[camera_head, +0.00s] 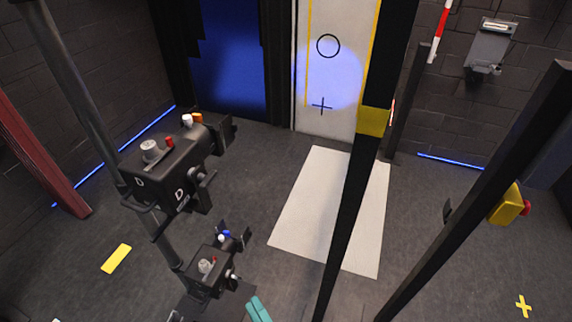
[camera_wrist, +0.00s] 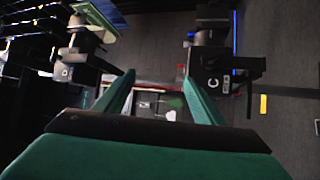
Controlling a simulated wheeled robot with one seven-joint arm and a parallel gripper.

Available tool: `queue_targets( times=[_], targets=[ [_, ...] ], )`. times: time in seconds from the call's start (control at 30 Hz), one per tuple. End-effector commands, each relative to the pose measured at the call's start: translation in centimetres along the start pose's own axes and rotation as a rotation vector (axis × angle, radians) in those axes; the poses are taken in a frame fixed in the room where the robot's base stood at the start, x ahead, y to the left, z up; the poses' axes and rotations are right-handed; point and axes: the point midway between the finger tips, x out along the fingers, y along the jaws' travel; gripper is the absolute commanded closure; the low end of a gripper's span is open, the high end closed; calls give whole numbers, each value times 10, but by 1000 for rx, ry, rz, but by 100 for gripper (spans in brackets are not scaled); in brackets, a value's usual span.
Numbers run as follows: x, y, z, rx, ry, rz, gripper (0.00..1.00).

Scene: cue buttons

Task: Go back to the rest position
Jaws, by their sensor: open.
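My gripper (camera_wrist: 157,76) is open in the wrist view, with its two green fingers apart and nothing held between them. In the head view, only a small teal part of my gripper (camera_head: 258,309) shows at the bottom edge. A black control box marked D (camera_head: 168,168), with knobs and coloured buttons, is on a pole at the left. A smaller black box (camera_head: 213,268) with a knob and buttons sits lower, up and left of the teal part. In the wrist view, a black box marked C (camera_wrist: 212,74) lies beyond the right finger.
A black post with a yellow band (camera_head: 373,121) crosses the middle of the head view. Another dark post holds a yellow box with a red button (camera_head: 508,206) at the right. A white floor panel (camera_head: 312,208) lies between. The dark floor around it is mostly clear.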

Motion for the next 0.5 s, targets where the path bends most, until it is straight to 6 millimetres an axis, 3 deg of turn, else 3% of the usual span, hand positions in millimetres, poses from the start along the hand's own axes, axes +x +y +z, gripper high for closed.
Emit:
queue_targets(
  times=[0.5],
  targets=[
    [-104,111,-45,592,-449,130,38]
  ],
)
